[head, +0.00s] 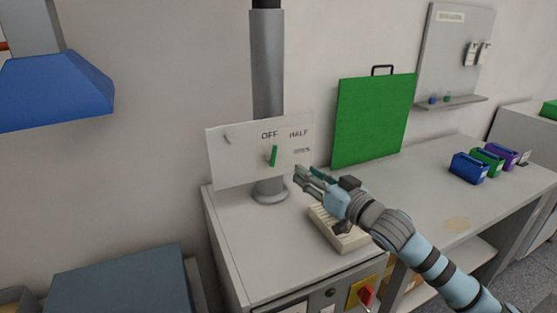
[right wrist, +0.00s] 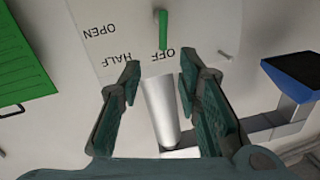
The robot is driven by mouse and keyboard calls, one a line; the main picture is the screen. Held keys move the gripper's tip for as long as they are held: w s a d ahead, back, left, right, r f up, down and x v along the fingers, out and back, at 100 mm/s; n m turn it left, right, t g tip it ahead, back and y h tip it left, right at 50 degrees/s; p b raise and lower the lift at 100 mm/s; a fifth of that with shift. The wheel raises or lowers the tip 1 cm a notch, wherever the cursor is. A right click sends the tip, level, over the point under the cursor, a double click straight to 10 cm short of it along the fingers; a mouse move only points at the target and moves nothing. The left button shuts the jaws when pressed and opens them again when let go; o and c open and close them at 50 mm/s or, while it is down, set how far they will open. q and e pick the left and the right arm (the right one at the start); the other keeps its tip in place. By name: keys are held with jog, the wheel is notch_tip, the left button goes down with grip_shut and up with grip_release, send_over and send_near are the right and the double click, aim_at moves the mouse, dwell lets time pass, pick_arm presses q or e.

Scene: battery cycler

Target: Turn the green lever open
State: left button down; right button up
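The green lever (head: 273,156) sits on a pale panel (head: 232,166) in front of a grey pipe. It is close to upright, below and just right of the word OFF, with HALF printed further right. In the right wrist view the green lever (right wrist: 163,28) shows beyond the fingertips, beside the OFF label. My right gripper (head: 299,174) is just right of the lever, near the panel, apart from the lever. In the right wrist view my right gripper (right wrist: 158,75) has its fingers apart with nothing between them. My left gripper is not in view.
A grey pipe (head: 268,70) stands behind the panel. A green board (head: 370,120) leans on the wall. A cream tray (head: 340,232) lies under my right arm. Blue, green and purple bins (head: 468,167) stand at the right. The bench top left of the tray is clear.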

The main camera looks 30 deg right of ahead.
aim_at(275, 154)
jog(key=w, duration=0.4)
jog(key=w+a, duration=0.1)
jog(key=w, duration=0.3)
jog(key=w+a+b, duration=0.1)
jog(key=w, duration=0.4)
jog(key=shift+a, duration=0.2)
